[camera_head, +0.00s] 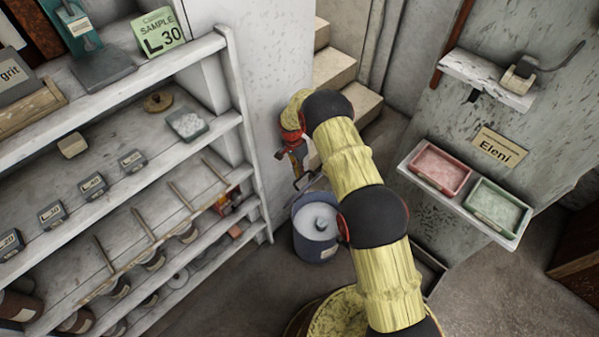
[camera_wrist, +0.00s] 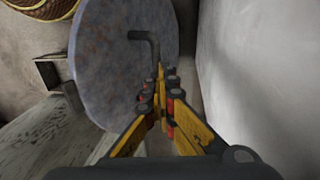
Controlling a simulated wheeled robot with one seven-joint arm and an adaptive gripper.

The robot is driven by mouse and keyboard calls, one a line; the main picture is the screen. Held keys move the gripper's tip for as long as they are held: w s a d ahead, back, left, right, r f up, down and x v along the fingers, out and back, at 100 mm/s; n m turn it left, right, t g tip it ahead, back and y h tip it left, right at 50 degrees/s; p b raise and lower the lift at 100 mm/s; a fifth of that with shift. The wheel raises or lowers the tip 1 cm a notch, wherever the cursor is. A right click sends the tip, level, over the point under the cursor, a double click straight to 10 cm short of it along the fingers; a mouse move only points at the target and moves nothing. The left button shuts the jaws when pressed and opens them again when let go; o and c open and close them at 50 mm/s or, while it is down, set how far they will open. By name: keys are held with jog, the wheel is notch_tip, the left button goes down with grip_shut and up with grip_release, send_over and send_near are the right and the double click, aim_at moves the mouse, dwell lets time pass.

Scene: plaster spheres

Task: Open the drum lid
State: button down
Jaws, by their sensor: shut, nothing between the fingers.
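A blue-grey drum (camera_head: 318,243) stands on the floor beside the shelf, with a pale round top or inside and a small round form in its middle. In the wrist view a large speckled blue-grey disc (camera_wrist: 105,75), which looks like the drum lid, carries a bent dark handle (camera_wrist: 150,42). My gripper (camera_head: 298,180) is just behind the drum, near the wall. In the wrist view my gripper (camera_wrist: 164,78) is shut and empty, its tips by the lower end of the handle. I cannot tell whether they touch. The lid is not clear in the head view.
A shelf unit (camera_head: 226,123) with jars and boxes is close on the left. A pale wall (camera_wrist: 250,65) stands close on the right in the wrist view. A ledge with a red tray (camera_head: 440,168) and a green tray (camera_head: 497,207) is on the right. Steps (camera_head: 335,72) rise behind.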

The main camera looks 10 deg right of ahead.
jog(key=c, duration=2.5)
grip_release()
jog(key=s+f, duration=0.1)
jog(key=s+d+f, duration=0.1)
jog(key=f, duration=0.1)
jog(key=shift+s, duration=0.15)
jog(key=shift+o, duration=1.8)
jog(key=shift+w+r, duration=0.2)
jog(key=shift+r, duration=0.2)
jog(key=shift+o, duration=1.1)
notch_tip(320, 180, up, 12)
jog(key=w, duration=0.1)
jog(key=shift+w+a, duration=0.25)
jog(key=shift+a, duration=0.1)
